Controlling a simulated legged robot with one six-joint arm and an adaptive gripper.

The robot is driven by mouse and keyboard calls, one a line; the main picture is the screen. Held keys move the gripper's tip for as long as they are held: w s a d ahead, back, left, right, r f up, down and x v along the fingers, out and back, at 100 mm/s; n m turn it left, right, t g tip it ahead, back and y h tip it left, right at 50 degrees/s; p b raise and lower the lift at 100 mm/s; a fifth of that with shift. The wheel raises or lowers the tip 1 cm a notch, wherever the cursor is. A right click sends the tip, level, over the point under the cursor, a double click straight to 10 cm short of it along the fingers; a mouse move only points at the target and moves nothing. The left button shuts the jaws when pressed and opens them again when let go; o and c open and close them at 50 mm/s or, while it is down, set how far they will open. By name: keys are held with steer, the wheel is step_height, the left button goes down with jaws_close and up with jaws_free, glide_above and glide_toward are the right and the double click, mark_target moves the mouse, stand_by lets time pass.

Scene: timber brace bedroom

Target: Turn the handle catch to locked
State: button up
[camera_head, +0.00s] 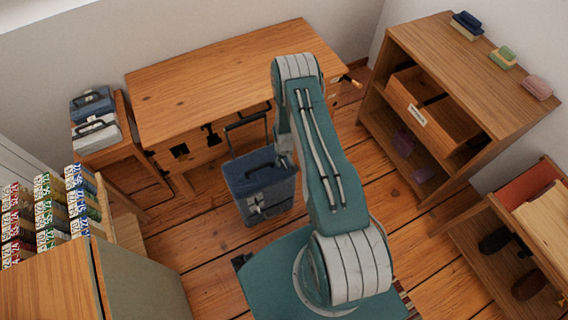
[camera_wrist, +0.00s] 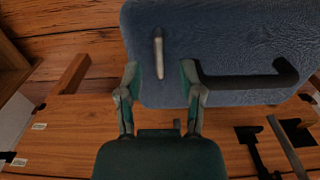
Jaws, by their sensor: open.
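A blue case (camera_head: 245,180) stands on the wooden floor in front of the desk, with a raised dark pull handle (camera_head: 246,120); the case (camera_wrist: 220,30) also fills the top of the wrist view. A pale metal catch lever (camera_wrist: 159,55) sits on its surface, pointing nearly straight down in the wrist view. A black carry handle (camera_wrist: 245,82) lies to its right. My gripper (camera_wrist: 160,75) is open, with one finger either side of the lever's line and nothing held. I cannot tell whether the fingers touch the case. In the head view my arm partly hides the gripper.
The wooden desk (camera_head: 220,75) stands behind the case. A shelf unit (camera_head: 460,60) with an open drawer is at the right, and a lower shoe rack (camera_head: 485,235) is nearer. A cabinet with several small cartons (camera_head: 50,200) is at the left. Floor shows around the case.

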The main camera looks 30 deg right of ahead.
steer(key=shift+f, duration=1.35)
jaws_close()
